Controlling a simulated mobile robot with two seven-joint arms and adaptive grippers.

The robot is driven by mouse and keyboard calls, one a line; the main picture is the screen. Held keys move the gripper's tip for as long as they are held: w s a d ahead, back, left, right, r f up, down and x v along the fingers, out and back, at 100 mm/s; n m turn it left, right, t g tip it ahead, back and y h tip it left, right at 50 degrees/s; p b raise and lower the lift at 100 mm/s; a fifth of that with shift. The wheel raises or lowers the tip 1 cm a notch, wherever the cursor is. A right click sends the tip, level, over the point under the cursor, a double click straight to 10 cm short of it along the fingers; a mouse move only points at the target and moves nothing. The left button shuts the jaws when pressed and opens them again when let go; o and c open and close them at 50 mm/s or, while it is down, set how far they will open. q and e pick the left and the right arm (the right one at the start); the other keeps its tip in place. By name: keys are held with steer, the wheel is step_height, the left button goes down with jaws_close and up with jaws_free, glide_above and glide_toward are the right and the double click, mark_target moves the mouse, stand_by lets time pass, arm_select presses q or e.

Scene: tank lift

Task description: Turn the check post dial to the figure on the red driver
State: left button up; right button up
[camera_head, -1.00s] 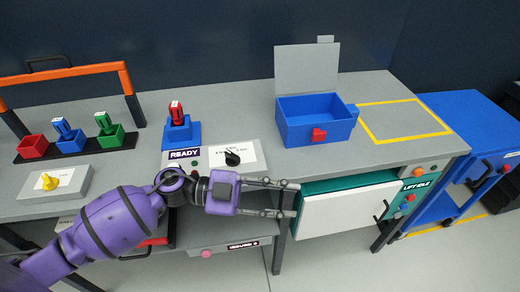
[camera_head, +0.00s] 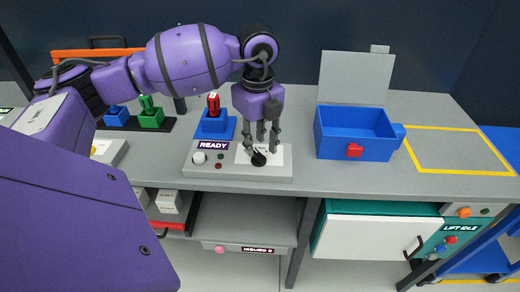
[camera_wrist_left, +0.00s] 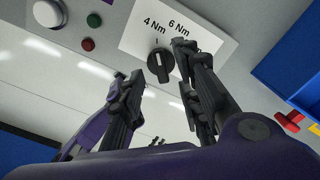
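The check post (camera_head: 235,174) is a grey box on the bench with a READY sign and a white plate. Its black dial (camera_head: 259,159) sits on the plate; it also shows in the left wrist view (camera_wrist_left: 160,65), near the labels 4 Nm and 6 Nm. Any other label is hidden or out of view. The red driver (camera_head: 213,103) stands upright in a blue block behind the post; its figure is too small to read. My left gripper (camera_head: 262,150) points down over the dial, open, with fingers (camera_wrist_left: 158,66) on either side of it. I cannot tell whether they touch it.
A blue box (camera_head: 345,140) with raised grey lid and red latch stands right of the post. A yellow-outlined area (camera_head: 465,150) beyond it is clear. A green driver (camera_head: 148,104) stands in its holder at the left, and my left arm covers much of that side.

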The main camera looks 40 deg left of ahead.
mark_target(259, 154)
arm_select(q)
step_height(259, 154, down, 2)
steer(key=shift+f, duration=0.55)
arm_select(e)
steer(key=shift+s+d+f, duration=0.1)
steer(key=shift+s+f, duration=0.05)
steer(key=shift+s, duration=0.4)
arm_select(q)
steer(key=shift+d, duration=0.1)
